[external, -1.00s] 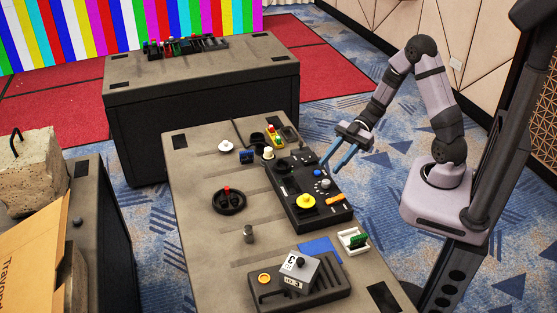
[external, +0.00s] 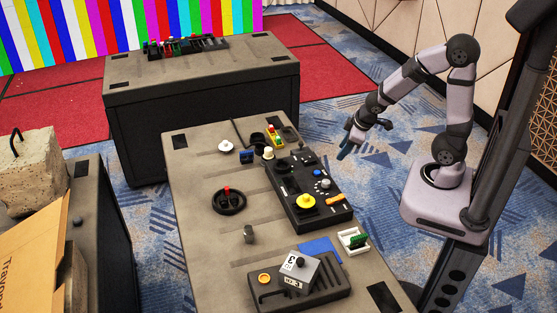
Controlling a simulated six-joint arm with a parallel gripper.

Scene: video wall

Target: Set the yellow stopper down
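A round yellow piece (external: 306,202) sits on the black control panel (external: 318,222) at the right side of the near table. A smaller orange-yellow round piece (external: 264,279) sits on the left end of the dark block at the table's front. I cannot tell which of them is the stopper. My gripper (external: 346,150) is up and to the right of the panel, beyond the table's right edge, apart from both yellow pieces. No yellow thing shows at the fingers.
A grey box with a black knob (external: 299,266) stands on the dark block (external: 322,290). The table's left side has free room.

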